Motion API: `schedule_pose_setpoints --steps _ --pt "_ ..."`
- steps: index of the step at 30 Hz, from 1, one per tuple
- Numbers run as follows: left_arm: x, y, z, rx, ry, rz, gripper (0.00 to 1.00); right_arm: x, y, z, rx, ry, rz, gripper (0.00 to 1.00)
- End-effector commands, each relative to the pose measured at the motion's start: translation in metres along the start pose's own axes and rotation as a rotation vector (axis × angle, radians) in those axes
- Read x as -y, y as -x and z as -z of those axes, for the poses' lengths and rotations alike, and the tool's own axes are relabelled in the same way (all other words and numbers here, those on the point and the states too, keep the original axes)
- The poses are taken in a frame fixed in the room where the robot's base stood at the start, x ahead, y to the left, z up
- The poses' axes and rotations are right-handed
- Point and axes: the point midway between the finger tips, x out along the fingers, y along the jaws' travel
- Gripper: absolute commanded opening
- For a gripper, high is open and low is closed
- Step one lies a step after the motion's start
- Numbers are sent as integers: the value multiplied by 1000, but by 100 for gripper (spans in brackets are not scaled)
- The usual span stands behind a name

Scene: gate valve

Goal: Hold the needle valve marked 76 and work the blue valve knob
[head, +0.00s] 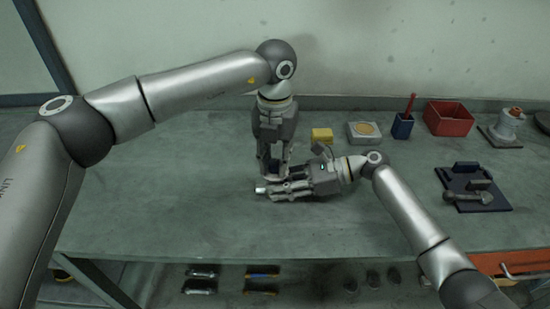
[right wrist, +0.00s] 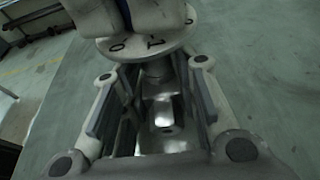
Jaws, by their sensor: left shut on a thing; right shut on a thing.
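The metal valve (head: 260,190) is held just above or on the bench; its pale end pokes out past my right gripper's tips. My right gripper (head: 271,189) comes in from the right, shut on the body. My left gripper (head: 272,170) points straight down from above, shut at the valve's top. A dark blue sliver, likely the knob (right wrist: 123,20), shows between its fingers. The number 76 cannot be read.
Behind are a yellow block (head: 322,135), a pale box with a tan disc (head: 363,131), a blue holder (head: 403,127) and a red bin (head: 449,119). A dark board (head: 473,190) with metal parts lies right. The bench (head: 150,215) is clear at left.

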Motion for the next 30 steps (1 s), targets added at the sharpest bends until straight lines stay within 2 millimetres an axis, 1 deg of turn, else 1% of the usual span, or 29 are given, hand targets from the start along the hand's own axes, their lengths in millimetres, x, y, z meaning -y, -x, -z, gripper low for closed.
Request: schedule_pose_setpoints --steps 3,9,15,26,27,30 --pt "0 1 -1 3 65 0 1 0 0 0 -1 0 -2 15" --pt "-1 1 -1 3 138 0 1 -1 0 0 -1 0 -2 15" --pt "-1 1 -1 3 168 0 1 -1 0 0 -1 0 -2 15" --pt "-1 1 -1 3 171 0 1 -1 0 0 -1 -1 -2 15" --pt "-1 1 -1 3 171 0 26 -1 0 0 -1 -1 -2 15" --pt "-1 1 -1 3 170 0 39 -1 0 0 -1 -1 -2 15"
